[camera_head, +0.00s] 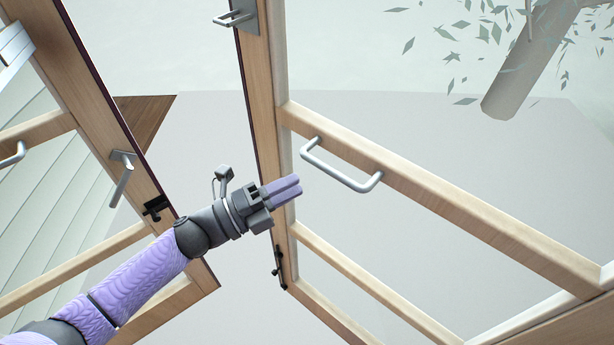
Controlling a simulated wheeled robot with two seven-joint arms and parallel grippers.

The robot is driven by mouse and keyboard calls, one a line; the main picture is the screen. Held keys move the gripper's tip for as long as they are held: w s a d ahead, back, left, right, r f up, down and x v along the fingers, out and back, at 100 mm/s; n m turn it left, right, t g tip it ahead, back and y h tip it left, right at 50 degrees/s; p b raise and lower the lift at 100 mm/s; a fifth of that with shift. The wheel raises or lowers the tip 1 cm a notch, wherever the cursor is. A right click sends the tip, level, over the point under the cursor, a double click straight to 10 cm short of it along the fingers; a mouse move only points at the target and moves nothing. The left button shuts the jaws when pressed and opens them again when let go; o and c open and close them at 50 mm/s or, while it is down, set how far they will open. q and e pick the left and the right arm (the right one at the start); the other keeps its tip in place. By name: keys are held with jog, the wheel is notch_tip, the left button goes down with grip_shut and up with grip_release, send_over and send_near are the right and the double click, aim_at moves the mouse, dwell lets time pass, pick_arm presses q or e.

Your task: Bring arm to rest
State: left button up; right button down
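My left arm comes in from the lower left, with purple and dark grey links. My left gripper (284,190) is in the middle of the view, its two purple fingers lying close together and pointing right. Nothing shows between the fingers. It is in front of the edge of the right door (262,105), left of and below a metal pull handle (342,165) and apart from that handle in the picture. My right gripper is not in view.
Two wooden-framed glass doors stand apart. The left door (75,75) has a lever handle (122,177) and a dark latch (156,207). The right door has a lever (234,18) on top and a black fitting (280,266). Pale floor (200,130) shows in the gap.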

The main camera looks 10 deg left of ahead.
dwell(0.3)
pick_arm(q)
jog(key=s+a+f+n+y+b, duration=0.1)
jog(key=s+a+f+n+y, duration=0.25)
jog(key=f, duration=0.55)
jog(key=a+f+n+y+b, duration=0.1)
jog(key=a+f+n+y, duration=0.1)
jog(key=f+n+y, duration=0.45)
jog(key=s+a+f+n+y+b, duration=0.1)
jog(key=s+a+f+n+y, duration=0.15)
jog(key=f+n, duration=0.6)
jog(key=s+a+f+n+g+y+b, duration=0.1)
jog(key=s+f+n+g+y, duration=0.35)
jog(key=s+f, duration=0.85)
jog(key=s+d+f+n+g, duration=0.1)
jog(key=s+f+g, duration=0.1)
jog(key=s, duration=0.3)
jog(key=s+f+n+g, duration=0.1)
jog(key=s+f+g, duration=0.2)
jog(key=s, duration=0.3)
jog(key=s+d+f+n+g+h, duration=0.1)
jog(key=s+f+g, duration=0.1)
jog(key=s, duration=0.3)
jog(key=shift+s+d+f+b, duration=0.15)
jog(key=shift+s+d+b, duration=0.2)
jog(key=shift+b, duration=0.1)
jog(key=shift+w+a+g, duration=0.1)
jog(key=shift+g, duration=0.15)
